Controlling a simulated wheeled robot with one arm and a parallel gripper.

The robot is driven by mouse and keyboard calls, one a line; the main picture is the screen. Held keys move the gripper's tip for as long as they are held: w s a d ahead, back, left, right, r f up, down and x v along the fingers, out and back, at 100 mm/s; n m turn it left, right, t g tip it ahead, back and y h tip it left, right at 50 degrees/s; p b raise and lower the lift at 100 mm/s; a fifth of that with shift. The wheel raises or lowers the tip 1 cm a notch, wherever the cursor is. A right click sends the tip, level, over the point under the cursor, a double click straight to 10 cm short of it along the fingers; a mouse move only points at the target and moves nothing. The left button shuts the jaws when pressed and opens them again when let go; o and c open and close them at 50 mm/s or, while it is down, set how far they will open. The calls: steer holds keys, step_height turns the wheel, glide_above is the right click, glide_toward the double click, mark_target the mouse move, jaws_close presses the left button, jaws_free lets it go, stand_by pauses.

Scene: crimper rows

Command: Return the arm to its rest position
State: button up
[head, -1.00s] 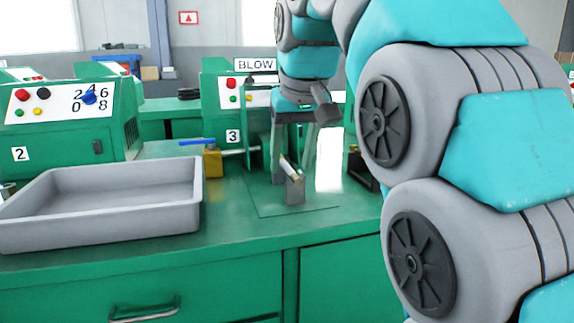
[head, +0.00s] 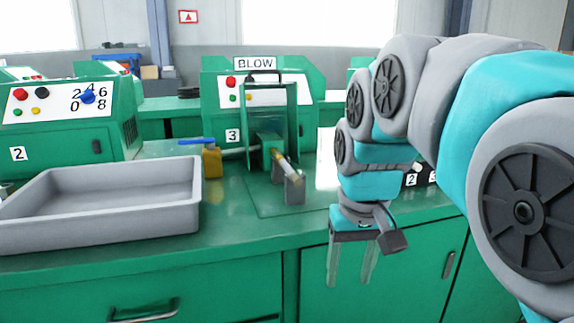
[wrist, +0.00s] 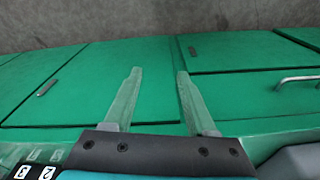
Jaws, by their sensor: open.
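My gripper (head: 351,282) hangs pointing down in front of the green bench's front edge in the head view, to the right of the bench's middle. Its two fingers are apart with nothing between them. In the wrist view my gripper (wrist: 157,72) also shows open and empty, with green cabinet doors (wrist: 100,80) and grey floor beyond the fingers. My teal and grey arm fills the right side of the head view and hides part of the bench there.
A grey tray (head: 100,237) stands on the green bench (head: 230,220) at left. The BLOW station (head: 262,95) stands behind a small grey holder (head: 295,188) bearing a yellow-and-metal piece (head: 286,170). A blue-handled valve (head: 210,160) sits beside it. Floor in front is clear.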

steer(key=s+d+f+g, duration=0.1)
steer(key=s+d+f, duration=0.1)
steer(key=s+f, duration=0.7)
steer(key=s+d+f+m+g, duration=0.1)
steer(key=s+d+f+g, duration=0.1)
steer(key=s+f, duration=0.7)
steer(key=shift+s+d+f, duration=0.2)
steer(key=shift+s+d, duration=0.35)
steer(key=shift+s, duration=0.5)
